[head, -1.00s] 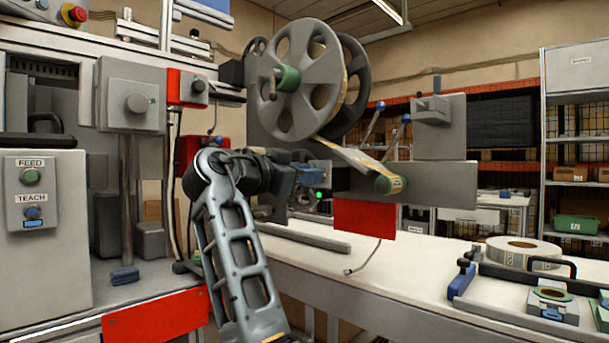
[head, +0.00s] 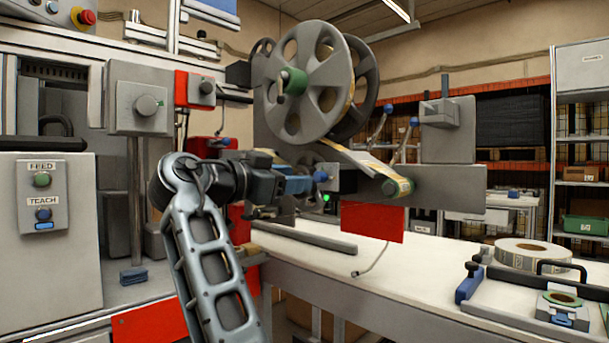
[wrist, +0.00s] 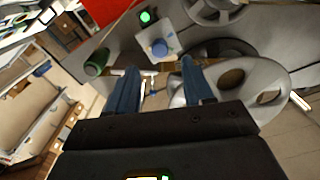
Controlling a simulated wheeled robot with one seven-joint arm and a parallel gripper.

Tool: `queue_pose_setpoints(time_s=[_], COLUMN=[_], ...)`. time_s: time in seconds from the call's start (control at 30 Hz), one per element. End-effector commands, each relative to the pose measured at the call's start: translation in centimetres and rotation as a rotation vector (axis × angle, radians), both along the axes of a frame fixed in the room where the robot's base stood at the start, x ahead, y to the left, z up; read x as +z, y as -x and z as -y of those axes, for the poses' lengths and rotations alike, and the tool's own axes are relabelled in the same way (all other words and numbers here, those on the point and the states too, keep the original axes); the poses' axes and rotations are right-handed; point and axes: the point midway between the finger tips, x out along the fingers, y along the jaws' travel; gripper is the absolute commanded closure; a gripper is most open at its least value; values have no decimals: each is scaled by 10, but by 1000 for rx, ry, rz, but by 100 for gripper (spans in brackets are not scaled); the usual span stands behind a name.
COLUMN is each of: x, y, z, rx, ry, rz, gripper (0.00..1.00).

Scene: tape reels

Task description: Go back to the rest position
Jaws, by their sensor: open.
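My gripper (head: 312,183) is in the middle of the head view, in front of the labelling machine and below its big grey reel (head: 308,85). My arm comes up from the bottom and bends over towards the machine. In the wrist view the two blue fingers of my gripper (wrist: 157,72) are apart, with nothing held between them. Beyond the fingertips are a blue knob (wrist: 159,47), a lit green light (wrist: 146,17) and grey reel parts. From these views I cannot tell the exact gap between the fingertips and the machine.
A grey cabinet with FEED and TEACH buttons (head: 42,190) stands at the left. A red plate (head: 372,221) hangs under the machine. A white bench (head: 400,285) runs to the right, bearing a flat label roll (head: 532,254) and a blue-handled fixture (head: 530,300). Shelves stand behind.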

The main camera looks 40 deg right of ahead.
Motion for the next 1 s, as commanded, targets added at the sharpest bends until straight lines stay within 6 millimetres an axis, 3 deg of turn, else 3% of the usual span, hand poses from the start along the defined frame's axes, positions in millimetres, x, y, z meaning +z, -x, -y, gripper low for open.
queue_pose_setpoints(time_s=[0.2, 0.77, 0.87, 1.0], x=[-1, -1, -13, -60], y=[1, 0, -2, -12], z=[-17, -18, -17, -18], rx=[-1, 1, 23, 120], ry=[0, 0, 6, 28], rz=[-1, -3, -28, -129], gripper=[48, 48, 48, 48])
